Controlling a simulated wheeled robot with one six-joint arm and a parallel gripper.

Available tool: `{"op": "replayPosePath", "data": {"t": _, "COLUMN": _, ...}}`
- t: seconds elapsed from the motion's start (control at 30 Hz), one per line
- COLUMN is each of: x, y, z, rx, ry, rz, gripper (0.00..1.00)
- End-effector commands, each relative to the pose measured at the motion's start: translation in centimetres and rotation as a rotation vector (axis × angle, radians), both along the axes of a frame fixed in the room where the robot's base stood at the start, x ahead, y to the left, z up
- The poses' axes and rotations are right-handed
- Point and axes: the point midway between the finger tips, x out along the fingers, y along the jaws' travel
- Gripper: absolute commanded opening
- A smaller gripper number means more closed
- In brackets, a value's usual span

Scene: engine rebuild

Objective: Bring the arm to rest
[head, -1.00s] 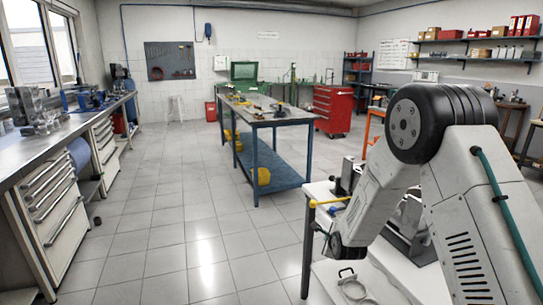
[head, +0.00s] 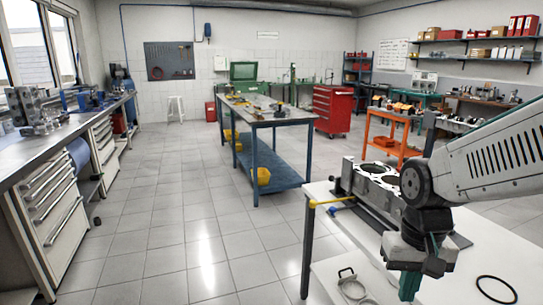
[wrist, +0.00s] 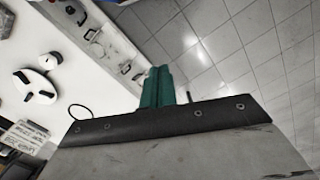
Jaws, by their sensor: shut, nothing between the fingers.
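My arm is folded at the right of the head view, and my gripper (head: 409,285) hangs from its wrist over the white table (head: 328,203), green fingers pointing down. The fingers are together with nothing held. In the wrist view my gripper (wrist: 158,88) shows as two green fingers side by side beyond a dark edge. An engine block (head: 377,178) with large round bores stands on the white table, beyond my wrist and partly hidden by it.
A black ring (head: 496,290) and a clear round part (head: 353,289) lie near the gripper. A yellow-handled tool (head: 330,202) lies at the table's left edge. An orange cart (head: 388,135) and a blue workbench (head: 255,124) stand beyond. The tiled floor to the left is clear.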

Motion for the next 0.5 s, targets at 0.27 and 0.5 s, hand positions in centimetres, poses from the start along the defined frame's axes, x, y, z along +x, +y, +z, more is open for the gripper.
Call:
{"op": "replayPosePath", "data": {"t": 0.27, "x": -9.3, "y": -1.4, "z": 5.2, "rx": -0.002, "ry": -0.014, "rz": 0.144, "gripper": 0.0}}
{"op": "replayPosePath", "data": {"t": 0.5, "x": -11.4, "y": -1.8, "z": 7.4, "rx": -0.013, "ry": -0.151, "rz": 0.124, "gripper": 0.0}}
